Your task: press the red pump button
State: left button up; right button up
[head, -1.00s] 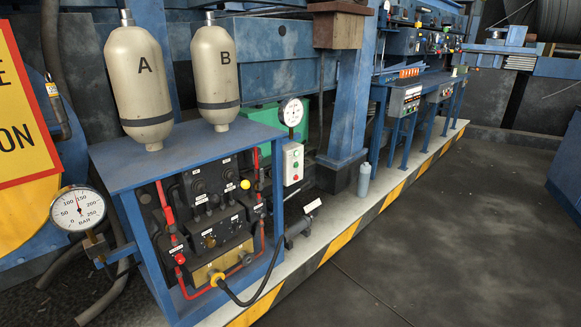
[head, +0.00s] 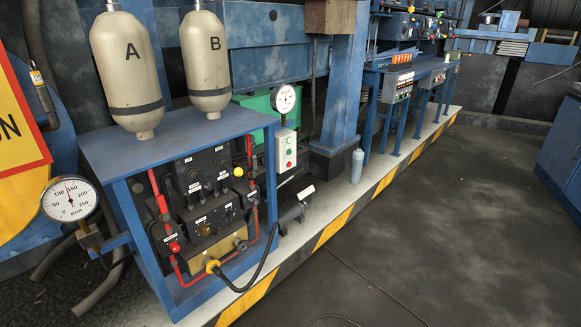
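A white push-button box (head: 286,150) stands behind the right rear corner of the blue hydraulic stand (head: 185,145), under a small round gauge (head: 285,98). Small red and green buttons show on its front face; they are too small to read any label. The box is unobstructed in the head view. Neither of my grippers is in view.
Two cream accumulators, A (head: 130,75) and B (head: 208,70), stand on the stand. A large BAR gauge (head: 70,200) is at its left. A grey-blue bottle (head: 357,166) stands on the striped ledge. The dark floor (head: 430,240) at right is clear.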

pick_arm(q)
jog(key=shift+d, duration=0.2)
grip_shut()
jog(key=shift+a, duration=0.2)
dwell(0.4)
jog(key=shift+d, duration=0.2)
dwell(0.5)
